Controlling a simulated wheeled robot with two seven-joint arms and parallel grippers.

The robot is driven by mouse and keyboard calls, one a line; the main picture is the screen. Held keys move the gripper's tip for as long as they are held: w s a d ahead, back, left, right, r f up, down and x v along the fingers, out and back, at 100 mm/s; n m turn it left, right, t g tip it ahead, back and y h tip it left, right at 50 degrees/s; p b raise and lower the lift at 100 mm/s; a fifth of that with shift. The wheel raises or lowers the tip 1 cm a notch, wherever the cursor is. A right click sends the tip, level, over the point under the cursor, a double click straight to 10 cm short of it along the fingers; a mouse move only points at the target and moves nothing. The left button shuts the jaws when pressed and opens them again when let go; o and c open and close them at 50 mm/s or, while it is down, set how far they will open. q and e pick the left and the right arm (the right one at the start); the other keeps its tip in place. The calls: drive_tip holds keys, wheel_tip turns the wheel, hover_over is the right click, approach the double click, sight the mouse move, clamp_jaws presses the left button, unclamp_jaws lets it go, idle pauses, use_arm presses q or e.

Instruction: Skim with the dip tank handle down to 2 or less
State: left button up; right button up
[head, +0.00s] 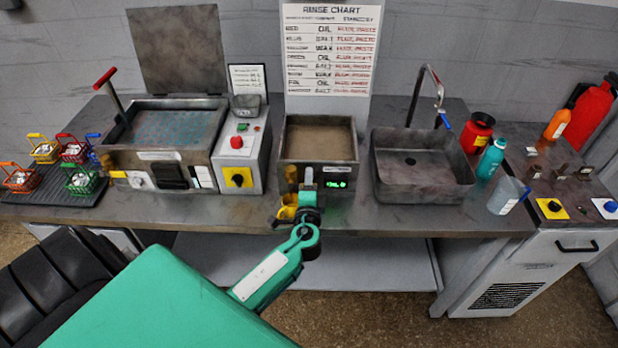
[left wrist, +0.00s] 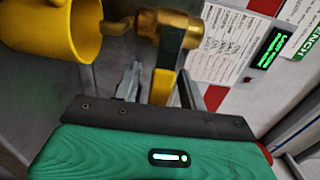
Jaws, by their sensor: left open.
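The middle tank (head: 283,148) is a grey basin with brownish contents and a green lit display (head: 335,184) on its front. The display also shows in the left wrist view (left wrist: 270,50), beside a label ending in "ENCH"; I cannot read its value. My left gripper (head: 309,177) is open at this tank's front. In the left wrist view, a brass tap (left wrist: 172,30) with a yellow handle (left wrist: 163,86) stands just ahead of the fingers; I cannot tell whether they touch. A yellow cup (left wrist: 75,25) is beside it. The left tank (head: 165,130) has a red-handled lever (head: 106,80). My right gripper is out of view.
Several small coloured baskets (head: 80,180) stand on a black mat at the left. A control box (head: 238,150) stands between the tanks. A sink (head: 422,180), bottles (head: 491,158) and a clear jug (head: 507,195) are to the right. A rinse chart (head: 331,48) stands behind.

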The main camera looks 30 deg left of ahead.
use_arm(q)
drive_tip(key=shift+w+a, duration=0.15)
drive_tip(key=shift+w, duration=0.15)
clamp_jaws()
